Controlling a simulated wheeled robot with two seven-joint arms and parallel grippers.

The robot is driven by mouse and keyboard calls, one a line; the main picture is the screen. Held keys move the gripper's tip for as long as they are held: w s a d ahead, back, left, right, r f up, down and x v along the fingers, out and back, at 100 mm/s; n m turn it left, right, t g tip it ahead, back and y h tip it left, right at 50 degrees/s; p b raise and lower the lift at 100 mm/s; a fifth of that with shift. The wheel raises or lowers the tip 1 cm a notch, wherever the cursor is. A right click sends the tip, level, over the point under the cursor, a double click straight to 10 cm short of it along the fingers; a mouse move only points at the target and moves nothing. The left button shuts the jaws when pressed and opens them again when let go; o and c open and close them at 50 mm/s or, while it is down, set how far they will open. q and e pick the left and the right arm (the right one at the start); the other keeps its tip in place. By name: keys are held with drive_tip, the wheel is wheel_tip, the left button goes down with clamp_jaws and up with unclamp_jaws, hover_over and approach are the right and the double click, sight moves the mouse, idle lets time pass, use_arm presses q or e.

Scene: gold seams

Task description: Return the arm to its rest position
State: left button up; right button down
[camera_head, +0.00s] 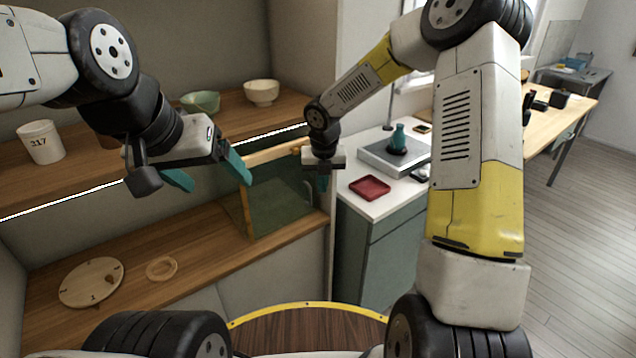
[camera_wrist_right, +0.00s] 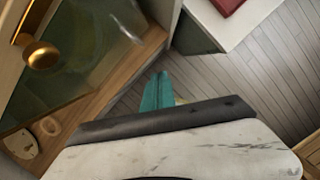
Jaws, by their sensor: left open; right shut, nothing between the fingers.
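My left gripper (camera_head: 208,178) is open and empty in the head view. Its teal fingers are spread in front of the wooden shelf, to the left of the glass-fronted cabinet (camera_head: 280,205). My right gripper (camera_head: 323,182) points down beside the right end of that cabinet, near the white counter. In the right wrist view its teal fingers (camera_wrist_right: 157,92) are together with nothing between them. A brass knob (camera_wrist_right: 41,55) on the glass panel shows at the upper left of that view, apart from the fingers.
The upper shelf (camera_head: 235,115) holds a white cup (camera_head: 40,142), a green bowl (camera_head: 200,102) and a cream bowl (camera_head: 261,92). Below lie a round wooden board (camera_head: 91,282) and a wooden ring (camera_head: 161,269).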

drive_tip(key=s+d+r+m+t, duration=0.1)
drive_tip(key=s+d+r+m, duration=0.3)
drive_tip(key=s+r+m, duration=0.4)
drive_tip(key=s+d+r+m, duration=0.4)
drive_tip(key=s+r+m, duration=0.2)
drive_tip(key=r+m, duration=0.3)
drive_tip(key=s+r+m+t+y, duration=0.1)
drive_tip(key=s+r+m, duration=0.1)
drive_tip(key=s+m, duration=0.5)
drive_tip(key=s+d+r+m+t+y, duration=0.1)
drive_tip(key=s+r+m, duration=0.2)
drive_tip(key=s+m, duration=0.5)
drive_tip(key=m, duration=0.3)
drive_tip(key=shift+m, duration=0.3)
